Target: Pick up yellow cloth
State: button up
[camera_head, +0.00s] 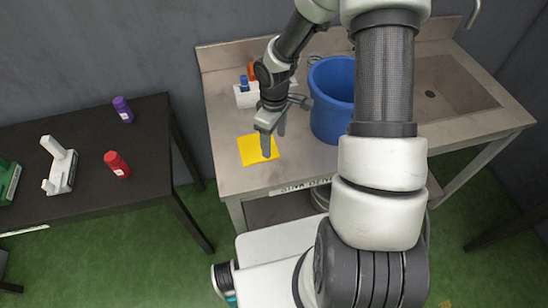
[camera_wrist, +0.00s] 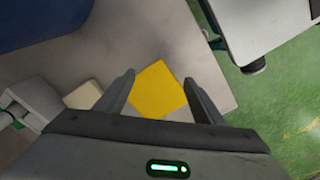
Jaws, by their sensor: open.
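The yellow cloth (camera_head: 259,150) is a flat square on the front left part of the grey sink bench (camera_head: 300,172). In the wrist view the cloth (camera_wrist: 158,90) lies between and beyond my two fingers. My gripper (camera_head: 272,143) points down over the cloth, with one finger in front of it in the head view. In the wrist view my gripper (camera_wrist: 160,92) is open with nothing between its fingers. I cannot tell how high the fingertips are above the cloth.
A blue bucket (camera_head: 331,105) stands right of my gripper, and a white caddy (camera_head: 246,97) with a blue bottle stands behind it. A dark table (camera_head: 85,195) at left holds a purple bottle (camera_head: 123,109), a red bottle (camera_head: 117,164) and a white device (camera_head: 60,166).

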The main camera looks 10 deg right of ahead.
aim_at(274, 156)
jog(key=shift+f+b, duration=1.6)
jog(key=shift+f, duration=0.95)
jog(key=shift+f, duration=0.1)
grip_shut()
notch_tip(274, 156, up, 12)
jog(key=p, duration=0.6)
